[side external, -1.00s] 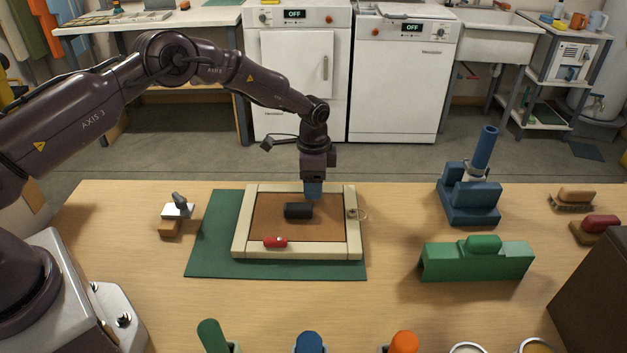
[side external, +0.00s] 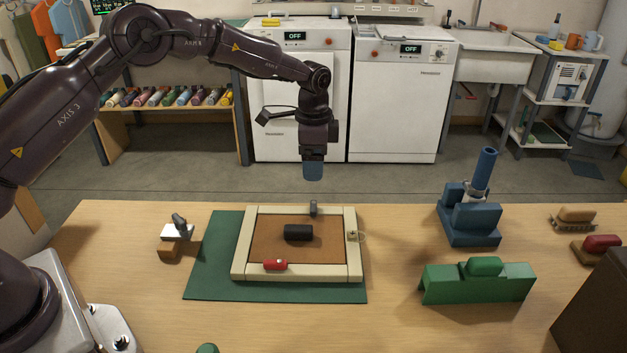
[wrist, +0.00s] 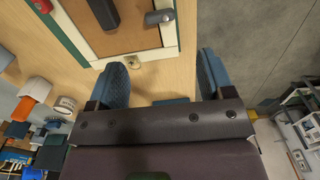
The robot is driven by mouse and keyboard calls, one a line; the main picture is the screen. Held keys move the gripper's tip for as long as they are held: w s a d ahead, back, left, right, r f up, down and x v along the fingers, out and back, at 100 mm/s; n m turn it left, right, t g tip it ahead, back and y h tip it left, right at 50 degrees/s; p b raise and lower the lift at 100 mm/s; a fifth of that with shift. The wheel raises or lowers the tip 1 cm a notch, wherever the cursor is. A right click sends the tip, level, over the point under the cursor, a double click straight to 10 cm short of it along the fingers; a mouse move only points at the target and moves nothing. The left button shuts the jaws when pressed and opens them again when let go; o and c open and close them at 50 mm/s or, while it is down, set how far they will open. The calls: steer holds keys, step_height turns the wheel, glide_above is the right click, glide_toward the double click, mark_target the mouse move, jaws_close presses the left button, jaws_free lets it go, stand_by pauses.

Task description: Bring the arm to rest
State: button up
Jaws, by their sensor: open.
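My gripper (side external: 313,172) hangs above the back edge of the workbench, pointing down, clear of everything. In the wrist view its two blue fingers (wrist: 163,75) are spread apart with nothing between them. Below it lies a cream wooden frame (side external: 240,250) with a brown panel (side external: 275,252), on a green mat (side external: 205,265). A small grey piece (side external: 313,208) stands at the frame's back rail; it also shows in the wrist view (wrist: 158,17). A black cylinder (side external: 298,232) lies on the panel. A red piece (side external: 275,264) sits at the front rail.
A blue stand with an upright cylinder (side external: 485,170) and a green block holder (side external: 478,283) stand to the right. Brushes (side external: 575,215) and a dark box (side external: 600,310) are at the far right. A small white-topped block (side external: 178,233) is left of the mat. Space above the bench is open.

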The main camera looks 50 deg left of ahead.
steer(key=shift+r, duration=0.9)
steer(key=s+r+n+t, duration=0.2)
steer(key=s+r, duration=0.4)
steer(key=s, duration=0.5)
steer(key=s+r+n+t, duration=0.1)
steer(key=s+r+n, duration=0.3)
steer(key=s, duration=0.8)
steer(key=s+r+n+t, duration=0.2)
steer(key=s+r+n, duration=0.1)
steer(key=s+r, duration=0.6)
steer(key=s, duration=0.2)
steer(key=shift+s+d+t, duration=0.25)
steer(key=shift+s+t, duration=0.05)
